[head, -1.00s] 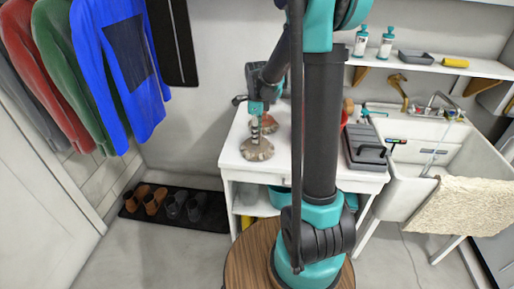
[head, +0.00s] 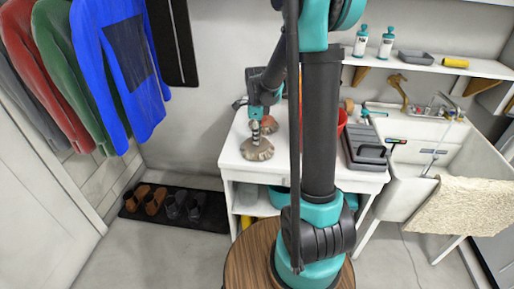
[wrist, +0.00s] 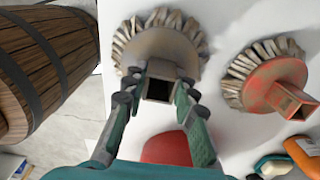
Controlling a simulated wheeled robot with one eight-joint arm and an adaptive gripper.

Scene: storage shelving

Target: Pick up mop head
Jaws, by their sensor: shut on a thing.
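A grey mop head (wrist: 155,42) with a bristle fringe and a square socket shows at the top of the wrist view. My gripper (wrist: 160,82) has its fingers closed on the two sides of that socket. In the head view my gripper (head: 256,127) points down onto the same mop head (head: 257,149), which is at the front left of the white table. I cannot tell whether it touches the tabletop. A second, reddish mop head (wrist: 268,78) stands to its right in the wrist view and partly hidden behind it in the head view (head: 269,125).
The white table (head: 292,172) also holds a grey case (head: 366,150) and a red container (head: 342,118) partly behind my arm. A sink (head: 401,185) stands to the right. A wooden barrel (wrist: 50,62) is close at left in the wrist view. Shoes (head: 174,206) lie on a floor mat.

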